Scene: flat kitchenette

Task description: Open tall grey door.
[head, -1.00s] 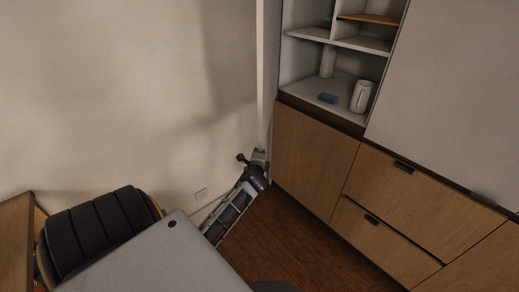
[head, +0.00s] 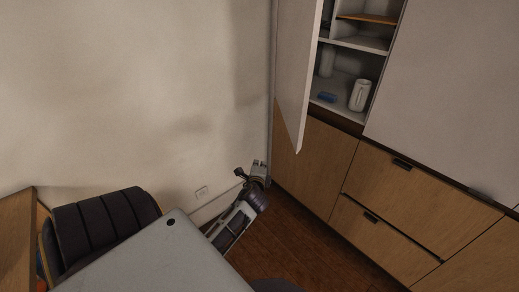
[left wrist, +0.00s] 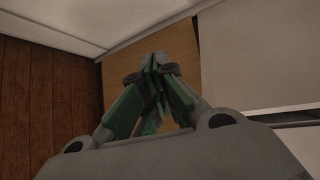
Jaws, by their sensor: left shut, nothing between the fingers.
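The tall grey door (head: 292,75) in the head view stands partly open at the left end of the cabinet. Its panel covers the left part of the open shelves, and its top is out of frame. My left gripper (head: 250,170) is below the door's lower edge, near the wall and the wooden cabinet front, apart from the door in the picture. It is empty, and its fingertips meet in the left wrist view (left wrist: 158,62). A pale panel shows at the right there; I cannot tell which one. My right gripper is not in view.
Shelves hold a white jug (head: 360,95) and a blue item (head: 327,97). Another grey panel (head: 450,90) covers the cabinet to the right. Wooden drawers (head: 395,190) are below. A dark chair (head: 95,230) stands at lower left. Some wooden floor (head: 290,250) is free before the cabinet.

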